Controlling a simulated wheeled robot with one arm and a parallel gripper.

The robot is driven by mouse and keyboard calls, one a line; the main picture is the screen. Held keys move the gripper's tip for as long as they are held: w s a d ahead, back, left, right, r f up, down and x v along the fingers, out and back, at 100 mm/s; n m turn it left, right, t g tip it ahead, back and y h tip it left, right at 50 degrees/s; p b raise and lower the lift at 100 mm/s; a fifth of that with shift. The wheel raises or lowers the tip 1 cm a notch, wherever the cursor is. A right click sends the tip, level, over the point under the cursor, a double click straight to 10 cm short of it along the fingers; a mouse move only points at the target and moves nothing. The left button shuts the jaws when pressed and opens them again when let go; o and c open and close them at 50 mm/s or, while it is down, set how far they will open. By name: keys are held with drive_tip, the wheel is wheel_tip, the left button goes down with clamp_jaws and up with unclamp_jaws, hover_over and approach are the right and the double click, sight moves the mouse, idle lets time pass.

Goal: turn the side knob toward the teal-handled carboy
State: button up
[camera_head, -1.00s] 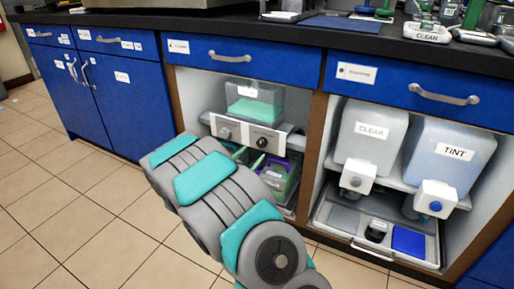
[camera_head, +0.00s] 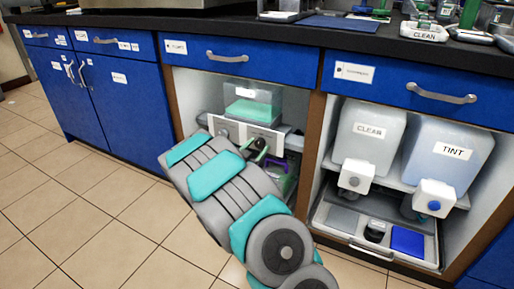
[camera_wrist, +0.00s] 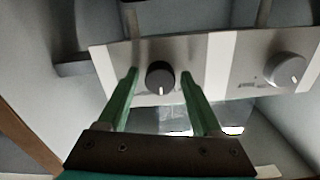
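A pale panel (camera_head: 228,127) under a tank with green liquid has two knobs. In the wrist view, the black knob (camera_wrist: 160,77) has a white mark at its lower edge, and the silver knob (camera_wrist: 286,70) is to its right. My gripper (camera_wrist: 158,82) is open, with one green finger on each side of the black knob. Gaps show between the fingers and the knob. In the head view my gripper (camera_head: 258,155) is at the panel, and my arm covers part of it. A carboy with a purple handle (camera_head: 277,165) is partly visible below; I cannot make out a teal handle.
The tank (camera_head: 252,100) stands above the panel inside the open cabinet. The right bay holds the CLEAN container (camera_head: 368,130) and the TINT container (camera_head: 448,155) over a pull-out tray (camera_head: 350,240). Blue drawers (camera_head: 240,65) lie above. The tiled floor at left is clear.

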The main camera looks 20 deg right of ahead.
clamp_jaws()
idle(0.3)
drive_tip(key=shift+r+p, duration=0.1)
drive_tip(key=shift+p, duration=0.3)
drive_tip(key=n+p, duration=0.1)
drive_tip(key=p, duration=0.1)
drive_tip(key=n+p, duration=0.1)
drive_tip(key=p, duration=0.1)
drive_tip(key=shift+r+n, duration=0.25)
drive_tip(key=shift+n, duration=0.05)
drive_tip(key=n+p, duration=0.5)
drive_tip(key=p, duration=0.1)
drive_tip(key=shift+f, duration=0.1)
drive_tip(key=shift+f+n+p, duration=0.15)
drive_tip(key=shift+n+p, duration=0.55)
drive_tip(key=shift+p, duration=0.05)
drive_tip(key=shift+o, duration=1.1)
unclamp_jaws()
